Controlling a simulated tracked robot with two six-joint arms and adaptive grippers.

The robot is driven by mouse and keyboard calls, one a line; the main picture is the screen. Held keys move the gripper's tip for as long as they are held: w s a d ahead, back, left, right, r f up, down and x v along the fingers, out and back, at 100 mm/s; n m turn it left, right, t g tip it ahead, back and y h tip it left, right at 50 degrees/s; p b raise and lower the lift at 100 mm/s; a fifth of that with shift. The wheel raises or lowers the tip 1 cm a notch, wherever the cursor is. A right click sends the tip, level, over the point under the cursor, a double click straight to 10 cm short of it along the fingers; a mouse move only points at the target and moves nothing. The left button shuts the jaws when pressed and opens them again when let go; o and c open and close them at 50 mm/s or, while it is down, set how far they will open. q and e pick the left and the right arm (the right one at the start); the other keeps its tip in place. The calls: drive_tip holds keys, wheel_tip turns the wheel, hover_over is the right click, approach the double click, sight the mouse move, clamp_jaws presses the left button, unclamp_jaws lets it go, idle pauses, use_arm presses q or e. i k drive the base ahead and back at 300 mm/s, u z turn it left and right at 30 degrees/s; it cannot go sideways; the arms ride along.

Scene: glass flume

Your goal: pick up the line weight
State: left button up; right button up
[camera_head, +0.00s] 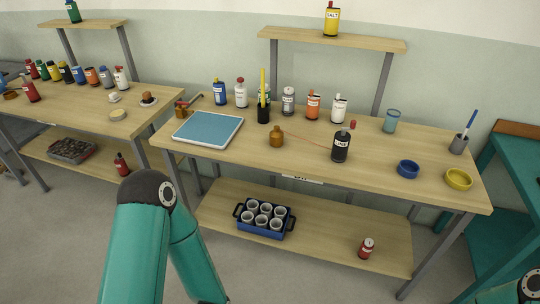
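No thing in view is plainly marked as the line weight. A small brown, rounded piece with a narrow top (277,136) stands on the middle table, right of the blue board, and could be it. A thin reddish line seems to run from near it toward a dark bottle (341,145) with a red cap and a white label too small to read surely. My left arm rises from the bottom, left of centre, in front of the table; its gripper is out of view. Only a bit of my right arm shows at the bottom right corner, without its gripper.
The middle table (232,163) carries a blue board (208,129), a black pen cup (263,115), several bottles along the back, a blue bowl (408,169) and a yellow bowl (458,179). A blue crate of cups (264,232) is on the lower shelf. The front middle is fairly clear.

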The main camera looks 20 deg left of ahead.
sight(276, 136)
drive_tip(key=k, duration=0.4)
drive_tip(key=u, duration=0.6)
drive_tip(key=i, duration=1.3)
drive_tip(key=u, duration=0.5)
